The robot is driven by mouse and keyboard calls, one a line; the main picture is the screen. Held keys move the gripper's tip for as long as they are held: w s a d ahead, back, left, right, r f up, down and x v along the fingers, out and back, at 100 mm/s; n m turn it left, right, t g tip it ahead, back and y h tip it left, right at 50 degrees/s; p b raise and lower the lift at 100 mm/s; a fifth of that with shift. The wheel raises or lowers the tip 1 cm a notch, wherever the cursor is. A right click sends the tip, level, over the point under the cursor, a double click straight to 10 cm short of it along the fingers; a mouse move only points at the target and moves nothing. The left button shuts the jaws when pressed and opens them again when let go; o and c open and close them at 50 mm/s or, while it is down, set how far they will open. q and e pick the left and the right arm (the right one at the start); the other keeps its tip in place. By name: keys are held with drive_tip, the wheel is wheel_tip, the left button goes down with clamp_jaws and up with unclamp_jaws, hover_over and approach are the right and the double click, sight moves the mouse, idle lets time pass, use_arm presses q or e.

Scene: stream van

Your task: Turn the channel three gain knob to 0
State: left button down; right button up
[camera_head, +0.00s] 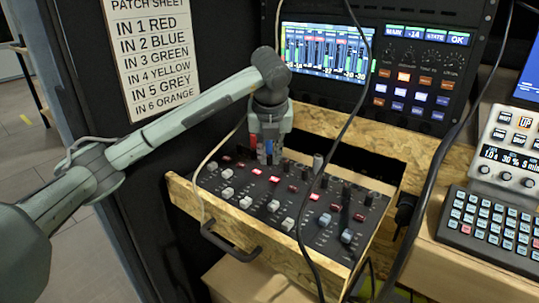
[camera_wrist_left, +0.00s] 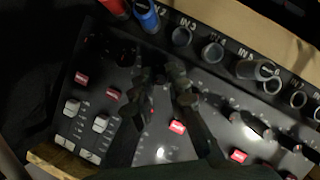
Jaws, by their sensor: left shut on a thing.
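The mixer (camera_head: 300,205) has a black panel with rows of knobs, red buttons and light faders. My left gripper (camera_head: 268,158) points down at the back row of the mixer, and its fingers are close together. In the left wrist view, the fingers (camera_wrist_left: 162,82) straddle the channel three gain knob (camera_wrist_left: 160,76), below the socket labelled IN 3 (camera_wrist_left: 181,37). The gripper is shut on this knob. The fingers hide most of it, so its pointer and setting cannot be read. My right gripper is not in view.
A red plug (camera_wrist_left: 115,7) and a blue plug (camera_wrist_left: 147,15) sit beside the IN 3 socket. A black cable (camera_head: 308,180) hangs across the mixer. A rack screen (camera_head: 325,50) stands behind, and a keypad (camera_head: 490,230) lies at the right.

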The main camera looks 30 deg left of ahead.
use_arm(q)
drive_tip(key=shift+n, duration=0.3)
drive_tip(key=c, duration=1.5)
unclamp_jaws()
drive_tip(key=shift+r, duration=0.1)
drive_tip(key=v, duration=1.2)
drive_tip(key=shift+d, duration=0.1)
